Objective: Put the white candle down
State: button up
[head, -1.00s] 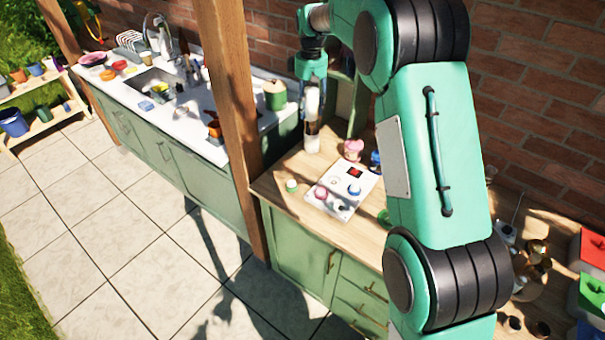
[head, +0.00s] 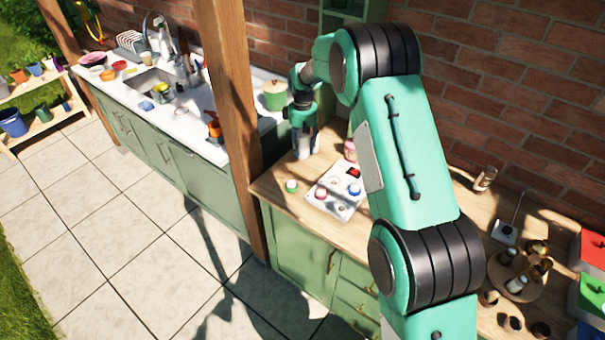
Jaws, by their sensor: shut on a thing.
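My gripper (head: 304,142) points down over the left end of the wooden counter (head: 268,187), beside the wooden post. It is shut on a pale thing between its fingers, which I take to be the white candle (head: 303,152). Only a little of the candle shows; the fingers hide the rest. The gripper is low, close to the counter top. I cannot tell whether the candle's base touches the wood.
A pink jar (head: 350,151) stands to the right. The wooden post (head: 231,110) rises close on the left.

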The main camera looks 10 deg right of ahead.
dwell(0.3)
jog(key=shift+f+b, duration=0.45)
jog(key=shift+f, duration=2.65)
jog(key=shift+f, duration=1.9)
jog(key=shift+f+b, duration=0.15)
jog(key=shift+b, duration=0.15)
jog(key=o, duration=1.4)
jog(key=shift+c, duration=0.2)
